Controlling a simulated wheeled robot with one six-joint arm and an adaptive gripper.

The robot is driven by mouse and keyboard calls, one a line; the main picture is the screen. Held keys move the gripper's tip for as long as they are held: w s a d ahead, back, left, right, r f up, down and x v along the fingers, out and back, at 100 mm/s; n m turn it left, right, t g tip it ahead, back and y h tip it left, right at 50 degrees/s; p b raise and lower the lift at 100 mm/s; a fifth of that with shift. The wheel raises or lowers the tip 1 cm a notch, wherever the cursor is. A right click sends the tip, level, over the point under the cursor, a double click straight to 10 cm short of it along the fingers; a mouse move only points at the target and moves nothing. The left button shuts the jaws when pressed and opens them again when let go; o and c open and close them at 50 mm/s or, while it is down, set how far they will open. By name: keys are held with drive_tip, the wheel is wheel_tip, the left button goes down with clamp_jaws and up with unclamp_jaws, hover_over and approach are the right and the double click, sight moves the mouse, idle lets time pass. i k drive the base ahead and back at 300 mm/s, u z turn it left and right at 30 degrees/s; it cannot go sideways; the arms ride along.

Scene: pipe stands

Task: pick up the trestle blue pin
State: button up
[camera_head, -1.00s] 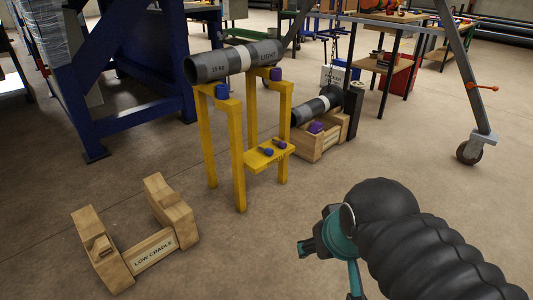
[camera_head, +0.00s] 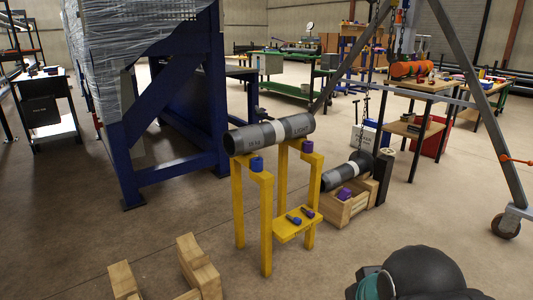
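The yellow trestle (camera_head: 265,215) stands in the middle and bears a grey pipe labelled LIGHT (camera_head: 262,137). On its low shelf (camera_head: 290,233) lie a small blue pin (camera_head: 294,220) and a purple pin (camera_head: 308,212) side by side. A blue block (camera_head: 256,164) sits on top of the near post, beside the pipe, and a purple block (camera_head: 307,146) on the far post. My gripper (camera_head: 371,286) is at the bottom edge, right of and nearer than the trestle, apart from it. Its fingers are mostly cut off or hidden, so its opening does not show.
A wooden cradle (camera_head: 190,262) is at the lower left. Another cradle (camera_head: 337,212) with a dark pipe (camera_head: 345,172) and purple block stands behind the trestle at right. A blue steel frame (camera_head: 175,171) is at left. Floor between my arm and the trestle is clear.

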sight(298, 221)
drive_tip(key=z, duration=0.15)
drive_tip(key=k, duration=0.45)
drive_tip(key=u, duration=1.05)
drive_tip(key=i, duration=1.25)
drive_tip(key=z, duration=0.6)
drive_tip(key=i, duration=0.3)
drive_tip(key=z, duration=0.35)
